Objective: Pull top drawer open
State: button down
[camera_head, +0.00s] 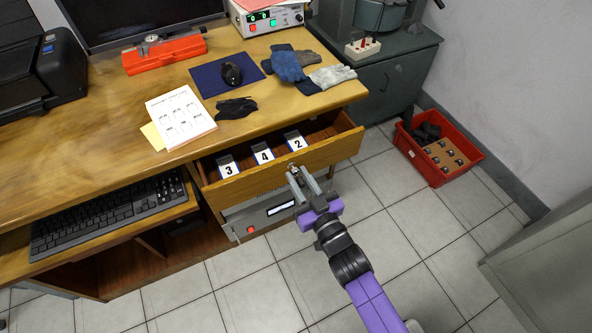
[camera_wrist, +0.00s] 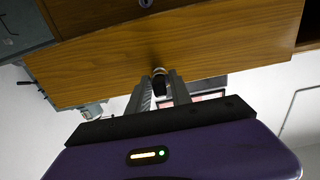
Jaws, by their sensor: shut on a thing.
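The top drawer (camera_head: 282,165) of the wooden desk stands partly open, pulled out from under the desktop. Its wooden front also fills the upper part of the wrist view (camera_wrist: 100,62). Inside it lie cards numbered 3, 4 and 2 (camera_head: 262,154). My gripper (camera_head: 297,175) is at the middle of the drawer front, shut on the small round knob (camera_wrist: 159,72). In the wrist view the two fingers stand on either side of the knob, and part of the knob is hidden between them.
A grey device (camera_head: 262,212) with a red button sits below the drawer. A keyboard (camera_head: 108,212) lies on a lower shelf at left. A red crate (camera_head: 438,150) stands on the floor at right. The tiled floor in front of the desk is clear around my arm.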

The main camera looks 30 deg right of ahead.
jog(key=shift+s+p, duration=0.7)
jog(key=shift+s, duration=2.45)
jog(key=s+p, duration=0.1)
jog(key=s, duration=0.7)
jog(key=shift+s, duration=0.4)
jog(key=shift+s+p, duration=0.5)
jog(key=shift+s, duration=2.2)
jog(key=c, duration=1.1)
grip_release()
